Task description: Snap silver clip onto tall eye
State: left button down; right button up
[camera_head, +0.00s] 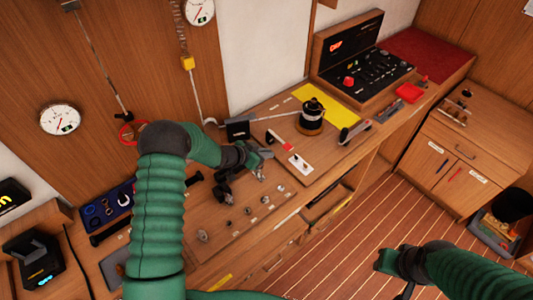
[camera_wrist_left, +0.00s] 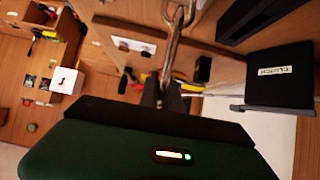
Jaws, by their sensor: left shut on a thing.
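My left gripper (camera_head: 253,160) is over the middle of the workbench, and its dark fingers (camera_wrist_left: 164,95) show in the left wrist view. It is shut on the silver clip (camera_wrist_left: 176,38), a shiny metal hook that points away from the fingers. In the head view the clip is too small to make out clearly. Several small metal fittings stand in a row on the bench front, among them one at the left end (camera_head: 202,235). I cannot tell which is the tall eye. My right gripper (camera_head: 388,262) is over the floor, away from the bench; its fingers are unclear.
A black box labelled CLUTCH (camera_wrist_left: 281,75) shows in the wrist view. A control panel (camera_head: 365,68) is farther back. The striped floor is open.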

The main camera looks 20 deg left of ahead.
pick_arm(q)
jog(key=c, duration=1.5)
grip_release()
jog(key=shift+s+a+r, duration=0.2)
jog(key=shift+s, duration=0.05)
jog(key=b+v, duration=0.1)
jog(key=v, duration=1.5)
jog(key=shift+b, duration=0.3)
